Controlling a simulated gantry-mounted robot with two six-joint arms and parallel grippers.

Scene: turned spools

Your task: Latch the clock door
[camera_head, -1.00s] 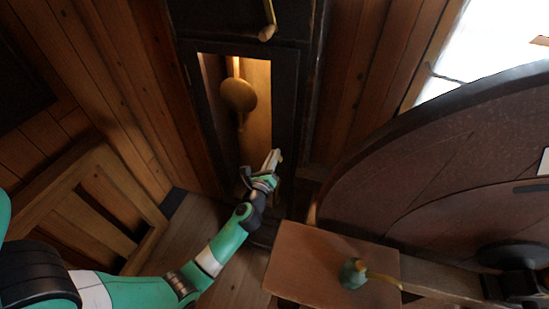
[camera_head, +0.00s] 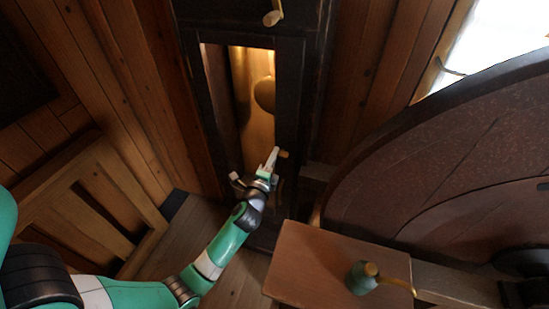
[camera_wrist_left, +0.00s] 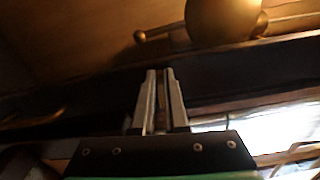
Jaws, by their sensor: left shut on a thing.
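The tall dark clock case has a narrow door (camera_head: 288,108) framing a lit opening. The brass pendulum bob (camera_head: 265,93) hangs inside and also shows in the left wrist view (camera_wrist_left: 222,18). My left gripper (camera_head: 273,158) is at the lower right part of the door frame, shut on a small wooden door knob (camera_head: 284,154). In the left wrist view the fingers (camera_wrist_left: 160,80) are close together against the dark frame, and the knob is hard to make out between them. I cannot tell whether the door is fully closed. My right gripper is not in view.
A small wooden table (camera_head: 320,262) holding a green oil can (camera_head: 362,277) with a brass spout stands at lower right. A large dark wheel (camera_head: 440,165) fills the right side. A brass handle (camera_head: 273,15) sits higher on the case. A wooden railing (camera_head: 100,195) stands left.

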